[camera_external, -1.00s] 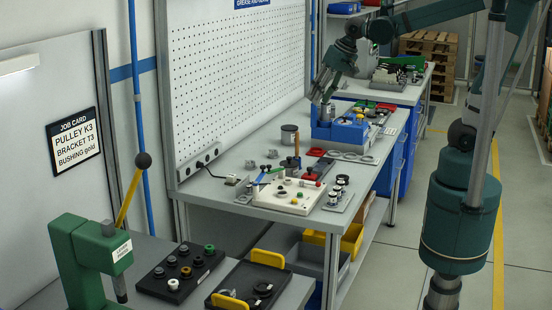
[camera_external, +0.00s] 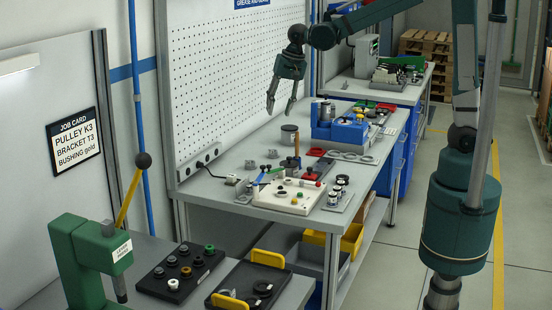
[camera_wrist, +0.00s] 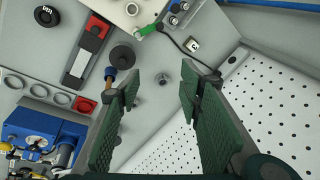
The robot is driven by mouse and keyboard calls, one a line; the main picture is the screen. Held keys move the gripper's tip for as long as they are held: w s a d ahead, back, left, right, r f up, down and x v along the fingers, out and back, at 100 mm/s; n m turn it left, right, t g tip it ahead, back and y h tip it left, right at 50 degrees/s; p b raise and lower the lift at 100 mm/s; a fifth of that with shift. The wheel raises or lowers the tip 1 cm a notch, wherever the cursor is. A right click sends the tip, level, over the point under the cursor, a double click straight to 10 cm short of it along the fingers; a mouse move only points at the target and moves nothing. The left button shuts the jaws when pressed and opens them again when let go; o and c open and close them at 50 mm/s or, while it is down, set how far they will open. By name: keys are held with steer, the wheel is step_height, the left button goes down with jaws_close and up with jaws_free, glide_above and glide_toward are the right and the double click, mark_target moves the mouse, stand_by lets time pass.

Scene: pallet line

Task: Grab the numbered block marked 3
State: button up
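My gripper (camera_external: 280,106) is open and empty, raised above the back of the workbench in front of the pegboard. In the wrist view its two green fingers (camera_wrist: 160,76) are spread apart, with the bench surface between them. Several small grey pieces (camera_external: 272,154) lie on the bench below my gripper, too small to read any marking.
A cream fixture board (camera_external: 290,196) with knobs is at the near end. A red-and-black tool (camera_wrist: 88,46) lies beside the canister (camera_wrist: 122,57). The pegboard (camera_external: 235,85) rises close behind.

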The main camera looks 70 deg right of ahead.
steer(key=w+a+f+m+g, duration=0.1)
steer(key=w+a+f+m, duration=0.25)
steer(key=w+f, duration=0.55)
steer(key=m+g, duration=0.2)
steer(key=m, duration=0.2)
glide_above(231, 175)
steer(key=f, duration=1.1)
steer(key=shift+s+f, duration=0.25)
steer(key=shift+f, duration=0.15)
steer(key=shift+w+a+f, duration=0.1)
steer(key=shift+f, duration=0.15)
steer(key=shift+f+b, duration=0.3)
steer(key=shift+f, duration=1)
steer(key=shift+f, duration=2.6)
steer(key=c, duration=1)
